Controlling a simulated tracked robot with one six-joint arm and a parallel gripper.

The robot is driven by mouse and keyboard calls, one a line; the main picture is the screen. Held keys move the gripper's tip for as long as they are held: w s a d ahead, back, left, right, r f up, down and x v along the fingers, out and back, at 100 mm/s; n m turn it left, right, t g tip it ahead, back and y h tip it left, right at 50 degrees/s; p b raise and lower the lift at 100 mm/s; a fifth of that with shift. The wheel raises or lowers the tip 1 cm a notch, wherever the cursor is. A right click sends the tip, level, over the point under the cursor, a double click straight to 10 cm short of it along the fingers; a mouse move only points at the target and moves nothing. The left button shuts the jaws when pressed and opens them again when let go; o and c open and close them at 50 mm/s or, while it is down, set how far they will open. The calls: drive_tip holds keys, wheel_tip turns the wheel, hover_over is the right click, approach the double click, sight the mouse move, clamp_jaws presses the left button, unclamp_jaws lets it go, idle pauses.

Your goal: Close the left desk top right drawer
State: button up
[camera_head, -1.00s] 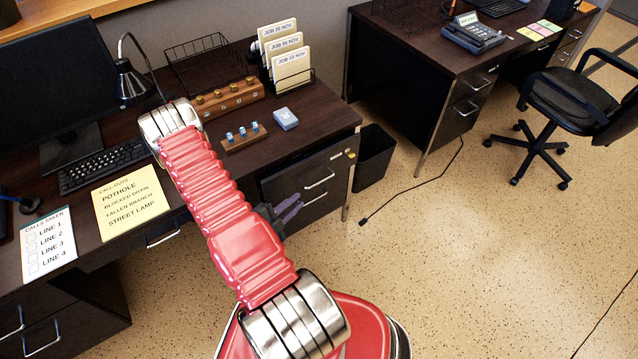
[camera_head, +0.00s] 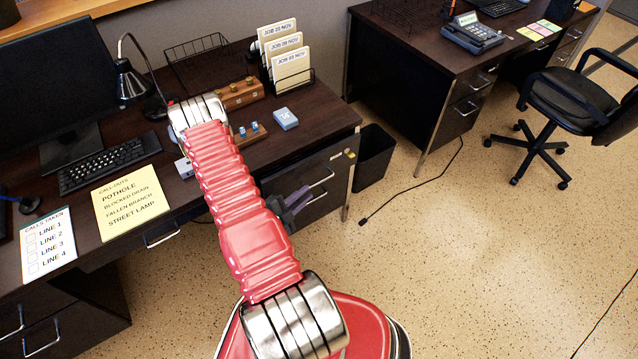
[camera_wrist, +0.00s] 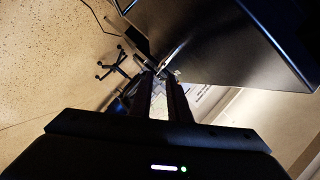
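The left desk (camera_head: 325,108) has a drawer unit under its right end. Its top right drawer (camera_head: 293,181) has a dark front with a silver handle, partly hidden by my arm. I cannot tell how far out it stands. My gripper (camera_head: 299,199) shows beyond my red arm, in front of the drawer unit near the handles, its fingers pointing right. In the wrist view, its two dark fingers (camera_wrist: 164,97) are apart with nothing held between them. A dark furniture panel (camera_wrist: 215,45) is close by at upper right. Contact with the drawer cannot be told.
A black bin (camera_head: 373,158) stands right of the drawer unit. A cable (camera_head: 410,199) lies on the floor. The second desk (camera_head: 400,62) and an office chair (camera_head: 570,100) are farther right. The desk top carries a lamp (camera_head: 132,80), a keyboard (camera_head: 105,166) and card files (camera_head: 290,68). Floor at right is open.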

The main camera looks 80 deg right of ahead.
sight(317, 184)
drive_tip(key=shift+x, duration=4.6)
drive_tip(key=shift+c, duration=0.3)
clamp_jaws()
drive_tip(key=shift+a, duration=0.1)
